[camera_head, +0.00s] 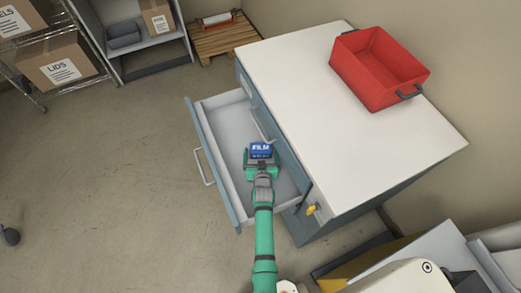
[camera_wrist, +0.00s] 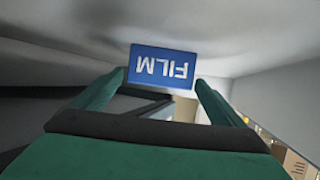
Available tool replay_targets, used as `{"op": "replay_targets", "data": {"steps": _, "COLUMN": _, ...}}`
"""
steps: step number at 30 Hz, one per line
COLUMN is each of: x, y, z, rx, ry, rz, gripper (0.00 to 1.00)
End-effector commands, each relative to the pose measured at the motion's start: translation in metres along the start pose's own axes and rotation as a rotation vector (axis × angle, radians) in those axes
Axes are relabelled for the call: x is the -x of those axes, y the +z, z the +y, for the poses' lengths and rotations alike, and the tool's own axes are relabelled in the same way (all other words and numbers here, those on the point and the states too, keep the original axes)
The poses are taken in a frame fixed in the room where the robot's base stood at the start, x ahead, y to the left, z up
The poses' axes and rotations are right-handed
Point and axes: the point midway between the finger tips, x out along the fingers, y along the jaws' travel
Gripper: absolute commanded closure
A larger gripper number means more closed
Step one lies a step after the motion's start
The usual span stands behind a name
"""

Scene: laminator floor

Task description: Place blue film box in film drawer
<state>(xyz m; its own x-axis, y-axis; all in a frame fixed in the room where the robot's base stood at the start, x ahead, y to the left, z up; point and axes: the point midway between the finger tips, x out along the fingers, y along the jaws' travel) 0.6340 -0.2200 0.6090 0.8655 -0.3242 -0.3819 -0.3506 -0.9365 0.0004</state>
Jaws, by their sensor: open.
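The blue film box (camera_head: 261,150), with white FILM lettering, is at the open film drawer (camera_head: 230,113) of the cabinet in the head view. My gripper (camera_head: 262,162) is open at the near side of the box, over the drawer's inside. In the wrist view the blue film box (camera_wrist: 161,67) appears ahead, between the two green fingertips of my gripper (camera_wrist: 158,88), with its lettering upside down. The head view does not clearly show whether the box rests on the drawer floor. The arm hides part of the drawer front.
The cabinet's white top (camera_head: 315,105) holds a red bin (camera_head: 372,75) at its far right. A yellow item (camera_head: 312,209) is on the cabinet side. Shelves with boxes (camera_head: 58,62) and a wooden pallet (camera_head: 222,40) stand at the back.

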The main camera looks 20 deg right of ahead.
Motion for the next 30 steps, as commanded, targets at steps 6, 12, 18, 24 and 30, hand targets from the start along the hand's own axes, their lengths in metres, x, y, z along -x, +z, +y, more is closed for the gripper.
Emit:
{"op": "replay_targets", "data": {"steps": 6, "x": 0.032, "y": 0.001, "z": 0.000, "rx": -0.001, "ry": 0.000, "rz": -0.001, "gripper": 0.07}}
{"op": "replay_targets", "data": {"steps": 12, "x": 0.045, "y": 0.001, "z": 0.000, "rx": -0.001, "ry": 0.000, "rz": -0.001, "gripper": 0.07}}
{"op": "replay_targets", "data": {"steps": 18, "x": 0.046, "y": 0.000, "z": 0.000, "rx": -0.001, "ry": 0.000, "rz": -0.001, "gripper": 0.07}}
{"op": "replay_targets", "data": {"steps": 24, "x": 0.046, "y": 0.000, "z": 0.000, "rx": -0.001, "ry": 0.000, "rz": -0.001, "gripper": 0.07}}
{"op": "replay_targets", "data": {"steps": 30, "x": 0.046, "y": 0.000, "z": 0.000, "rx": -0.002, "ry": 0.000, "rz": 0.000, "gripper": 0.07}}
